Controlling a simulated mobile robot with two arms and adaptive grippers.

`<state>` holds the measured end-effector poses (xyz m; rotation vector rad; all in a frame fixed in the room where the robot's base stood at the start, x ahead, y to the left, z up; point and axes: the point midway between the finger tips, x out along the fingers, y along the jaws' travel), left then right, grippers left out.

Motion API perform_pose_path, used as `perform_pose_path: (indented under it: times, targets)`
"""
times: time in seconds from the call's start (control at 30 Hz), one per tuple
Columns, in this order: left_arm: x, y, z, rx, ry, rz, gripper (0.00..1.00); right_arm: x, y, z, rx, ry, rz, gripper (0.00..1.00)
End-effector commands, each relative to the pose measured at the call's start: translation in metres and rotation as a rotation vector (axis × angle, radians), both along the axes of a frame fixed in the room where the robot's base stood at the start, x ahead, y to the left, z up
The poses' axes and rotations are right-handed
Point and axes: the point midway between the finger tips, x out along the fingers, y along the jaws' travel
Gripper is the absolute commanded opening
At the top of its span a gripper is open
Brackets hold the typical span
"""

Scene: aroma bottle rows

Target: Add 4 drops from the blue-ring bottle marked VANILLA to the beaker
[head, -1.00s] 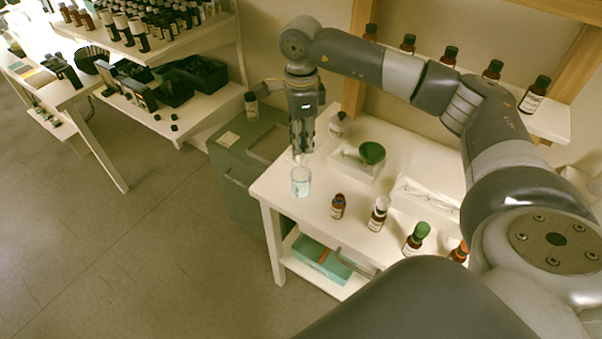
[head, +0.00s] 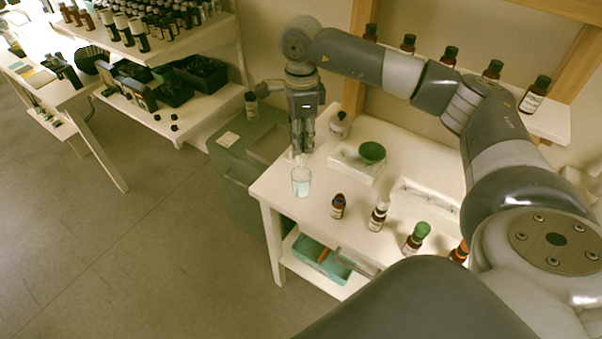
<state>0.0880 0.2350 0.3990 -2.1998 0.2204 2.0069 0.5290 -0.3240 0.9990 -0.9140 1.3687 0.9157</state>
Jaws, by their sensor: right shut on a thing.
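The clear glass beaker (head: 301,182) with pale blue liquid stands at the left front corner of the white table. My right gripper (head: 300,150) points down just above and behind the beaker and is shut on a slim dropper. Only the dropper's pale tip (head: 298,159) shows, close over the beaker's rim; the fingers hide the rest. A short brown bottle (head: 338,206) with a bluish neck stands right of the beaker; its label is too small to read. My left gripper is out of view.
A white tray with a green bowl (head: 372,152) and a bottle (head: 340,125) stand behind. A long white tray (head: 425,203) lies to the right. Several bottles line the back shelf (head: 545,118). A teal bin (head: 321,259) sits below the table (head: 325,230).

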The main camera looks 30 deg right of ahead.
Motion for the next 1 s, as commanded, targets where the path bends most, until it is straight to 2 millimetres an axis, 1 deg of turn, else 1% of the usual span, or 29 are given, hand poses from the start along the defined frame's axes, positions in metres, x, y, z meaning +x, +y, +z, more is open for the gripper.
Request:
perform_pose_path:
  times: [0.33,0.8,1.0]
  targets:
    - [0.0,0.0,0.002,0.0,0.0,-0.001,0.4,0.0,0.0,0.003,0.0,0.0,0.0,0.18]
    - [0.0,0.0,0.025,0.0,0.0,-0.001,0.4,0.0,0.0,0.039,0.0,0.0,0.0,0.18]
    - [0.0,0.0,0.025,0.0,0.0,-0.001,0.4,0.0,0.0,0.04,0.0,0.0,0.0,0.18]
